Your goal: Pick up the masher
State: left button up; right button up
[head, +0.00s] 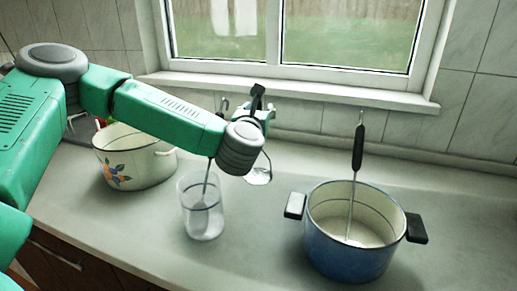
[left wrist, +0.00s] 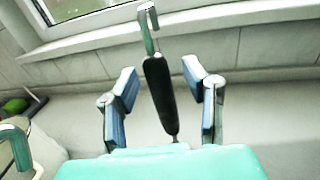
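My left gripper (head: 262,112) reaches over the counter near the window. A utensil with a black handle (head: 258,92), which I take to be the masher, stands at it. In the left wrist view, its black handle (left wrist: 160,97) with a metal hook on top rises between the two open fingers, with a gap on either side. A shiny metal piece (head: 258,176) shows on the counter below the gripper; my arm hides how it joins the handle. My right gripper is not in view.
A glass (head: 203,222) holding a metal utensil stands below my forearm. A cream pot with a flower print (head: 125,172) is at left. A blue pot (head: 345,257) at right holds another black-handled utensil (head: 358,148). The window sill (head: 300,90) runs behind. Counter at far right is clear.

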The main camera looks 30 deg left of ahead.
pick_arm(q)
grip_shut()
